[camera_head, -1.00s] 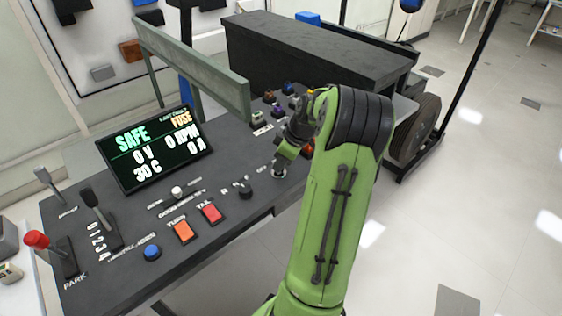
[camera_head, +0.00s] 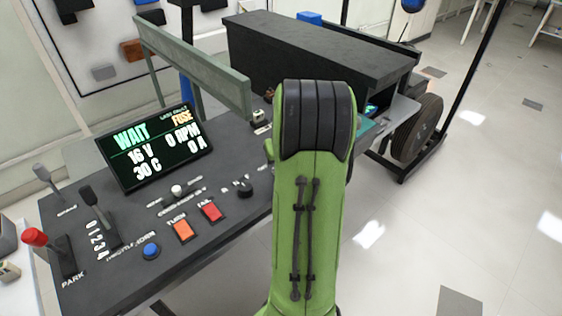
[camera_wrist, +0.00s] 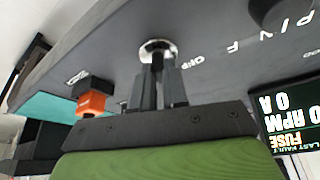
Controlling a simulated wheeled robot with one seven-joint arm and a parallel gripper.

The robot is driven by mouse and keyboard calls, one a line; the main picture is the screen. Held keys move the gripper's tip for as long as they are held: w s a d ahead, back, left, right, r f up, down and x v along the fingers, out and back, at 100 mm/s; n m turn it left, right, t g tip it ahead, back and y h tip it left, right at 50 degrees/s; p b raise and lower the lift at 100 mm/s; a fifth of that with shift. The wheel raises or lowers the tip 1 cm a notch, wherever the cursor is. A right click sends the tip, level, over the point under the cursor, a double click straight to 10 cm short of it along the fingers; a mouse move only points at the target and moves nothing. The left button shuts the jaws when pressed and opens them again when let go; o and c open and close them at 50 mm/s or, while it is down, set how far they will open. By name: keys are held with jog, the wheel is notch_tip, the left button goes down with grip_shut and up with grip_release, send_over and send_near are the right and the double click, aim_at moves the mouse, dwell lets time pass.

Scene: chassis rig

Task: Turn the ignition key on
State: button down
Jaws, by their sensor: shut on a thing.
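The ignition key (camera_wrist: 157,62) sits in a round silver lock (camera_wrist: 158,47) on the dark console, seen in the wrist view. My gripper (camera_wrist: 158,82) is shut on the key, with its fingers on either side of it at the lock. In the head view my green arm hides the key, the lock and the gripper. The display (camera_head: 155,148) reads WAIT, 16 V, 0 RPM, 30 C, 0 A and FUSE. It also shows in part, upside down, in the wrist view (camera_wrist: 290,115).
An orange and black control (camera_wrist: 92,98) stands beside the gripper. The console (camera_head: 215,240) also carries a selector knob (camera_head: 244,188), a red button (camera_head: 211,212), an orange button (camera_head: 182,230), a blue button (camera_head: 151,251) and a red-tipped lever (camera_head: 36,238). Open floor lies to the right.

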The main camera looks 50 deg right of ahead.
jog(key=shift+m, duration=0.6)
jog(key=shift+m+h, duration=0.3)
jog(key=c, duration=1.1)
grip_release()
jog(key=shift+c, duration=0.2)
jog(key=p+v, duration=0.5)
jog(key=v, duration=1)
jog(key=shift+r, duration=0.4)
jog(key=shift+w+a, duration=0.1)
jog(key=shift+w, duration=0.05)
